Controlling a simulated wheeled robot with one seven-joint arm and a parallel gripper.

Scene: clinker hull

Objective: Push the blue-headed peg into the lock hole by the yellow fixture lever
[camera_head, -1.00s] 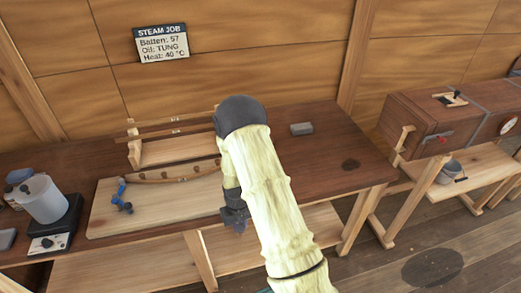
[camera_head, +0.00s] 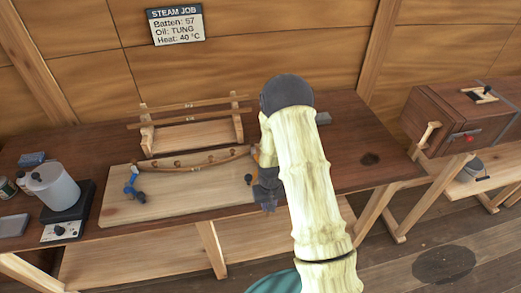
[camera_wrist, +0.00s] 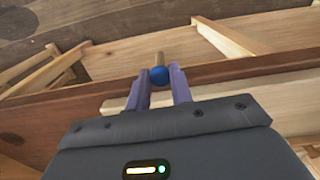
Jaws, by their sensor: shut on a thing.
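The blue-headed peg (camera_wrist: 158,76) is between the fingers of my gripper (camera_wrist: 158,88) in the wrist view. Its round blue head is at the fingertips, and its wooden shaft points away from the gripper. In the head view my gripper (camera_head: 267,197) is at the right front edge of the pale fixture board (camera_head: 190,206); the peg cannot be made out there. A yellowish part (camera_head: 255,153), possibly the yellow lever, is largely hidden behind my arm. A small dark knob or spot (camera_head: 248,179) is on the board left of my gripper. I cannot identify the lock hole.
A curved batten (camera_head: 200,167) and a blue lever (camera_head: 131,185) are on the board. A wooden rack (camera_head: 190,138) stands behind it. A pot (camera_head: 52,187) on a hotplate is at left. The bench (camera_head: 345,165) is mostly clear right of my arm.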

